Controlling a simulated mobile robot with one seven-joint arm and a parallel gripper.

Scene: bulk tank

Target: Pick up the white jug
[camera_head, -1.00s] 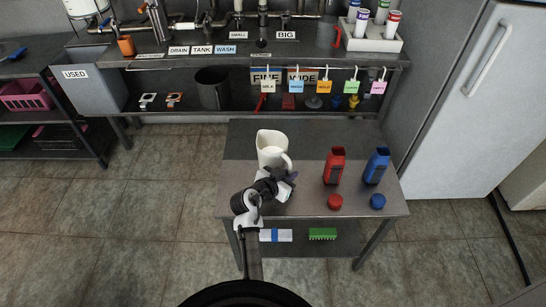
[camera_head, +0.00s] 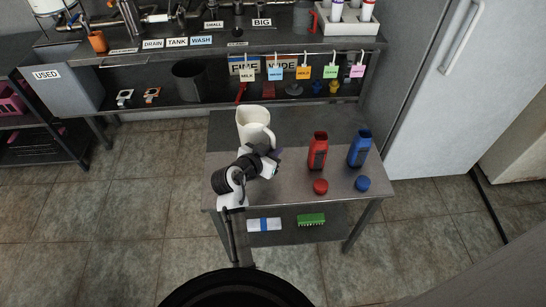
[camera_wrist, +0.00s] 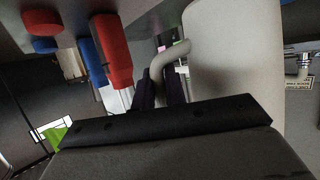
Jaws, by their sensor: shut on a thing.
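The white jug (camera_head: 252,124) is upright at the back left of the small steel table (camera_head: 225,180) in the head view. In the wrist view the jug (camera_wrist: 235,60) fills the upper right, with its curved handle (camera_wrist: 182,52) towards the middle. My gripper (camera_wrist: 162,82) is shut on the handle, one dark finger on each side of it. In the head view my gripper (camera_head: 268,155) is at the jug's right front and partly hides its lower side. I cannot tell whether the jug's base touches the table.
A red bottle (camera_head: 318,150) and a blue bottle (camera_head: 359,148) stand to the right, with a red cap (camera_head: 320,186) and a blue cap (camera_head: 362,183) in front. Behind is a bench with hanging tags and a dark bucket (camera_head: 190,80). A fridge (camera_head: 450,90) stands at right.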

